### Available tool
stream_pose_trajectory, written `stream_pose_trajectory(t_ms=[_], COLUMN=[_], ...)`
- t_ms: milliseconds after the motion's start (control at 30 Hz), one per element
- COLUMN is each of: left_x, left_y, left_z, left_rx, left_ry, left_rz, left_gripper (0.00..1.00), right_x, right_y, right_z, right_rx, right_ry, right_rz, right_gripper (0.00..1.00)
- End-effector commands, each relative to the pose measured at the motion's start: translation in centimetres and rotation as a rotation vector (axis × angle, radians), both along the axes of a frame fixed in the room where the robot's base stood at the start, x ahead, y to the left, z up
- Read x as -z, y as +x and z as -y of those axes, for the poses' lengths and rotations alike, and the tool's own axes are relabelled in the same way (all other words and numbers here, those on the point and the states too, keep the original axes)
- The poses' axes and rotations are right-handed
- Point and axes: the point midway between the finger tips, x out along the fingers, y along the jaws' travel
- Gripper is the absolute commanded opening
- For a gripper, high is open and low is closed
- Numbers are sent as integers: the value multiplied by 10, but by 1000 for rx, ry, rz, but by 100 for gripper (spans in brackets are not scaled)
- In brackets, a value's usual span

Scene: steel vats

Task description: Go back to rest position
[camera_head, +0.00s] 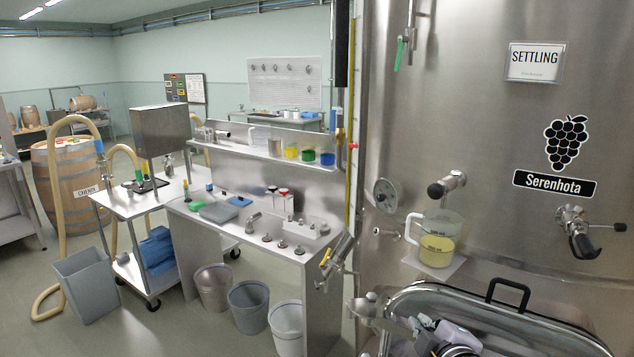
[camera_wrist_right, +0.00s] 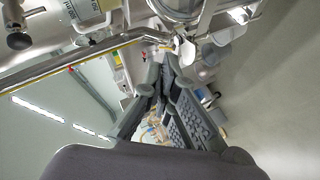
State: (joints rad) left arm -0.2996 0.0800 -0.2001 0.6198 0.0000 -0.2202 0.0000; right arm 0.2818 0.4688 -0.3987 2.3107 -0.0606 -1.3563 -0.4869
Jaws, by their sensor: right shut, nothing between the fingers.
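My right gripper (camera_head: 447,338) shows at the bottom of the head view, low in front of the steel tank's hatch and partly cut off by the frame edge. In the right wrist view my right gripper (camera_wrist_right: 163,75) has its dark fingers together, with nothing held between them. My left gripper is not in the frames. A clear jug (camera_head: 437,240) with yellow liquid stands on a small plate under the tank's tap (camera_head: 447,184), above and apart from my right gripper.
The steel tank (camera_head: 480,130) fills the right side, with its oval hatch rim (camera_head: 540,330) at the bottom. A steel workbench (camera_head: 320,235) with glassware and small tools stands to the left. Several bins (camera_head: 285,325) sit under it. A barrel (camera_head: 68,185) and hose are farther left.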

Motion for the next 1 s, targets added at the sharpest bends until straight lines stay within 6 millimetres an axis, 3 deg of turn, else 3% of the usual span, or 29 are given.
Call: stream_pose_trajectory(t_ms=[33,100,300,500,767,1000], left_x=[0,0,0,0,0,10], left_y=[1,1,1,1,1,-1], left_z=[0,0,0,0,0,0], left_rx=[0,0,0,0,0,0], left_ry=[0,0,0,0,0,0], left_rz=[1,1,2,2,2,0], left_gripper=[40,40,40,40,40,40], right_x=[33,71,159,205,238,315], right_y=[-19,-46,-135,-207,-288,-270], right_z=[-3,-3,-2,0,4,2], right_rx=[30,87,294,480,700,697], right_ry=[81,186,437,579,686,670], right_rz=[-80,-182,-454,-632,-801,-818], right_gripper=[0,0,0,0,0,0])
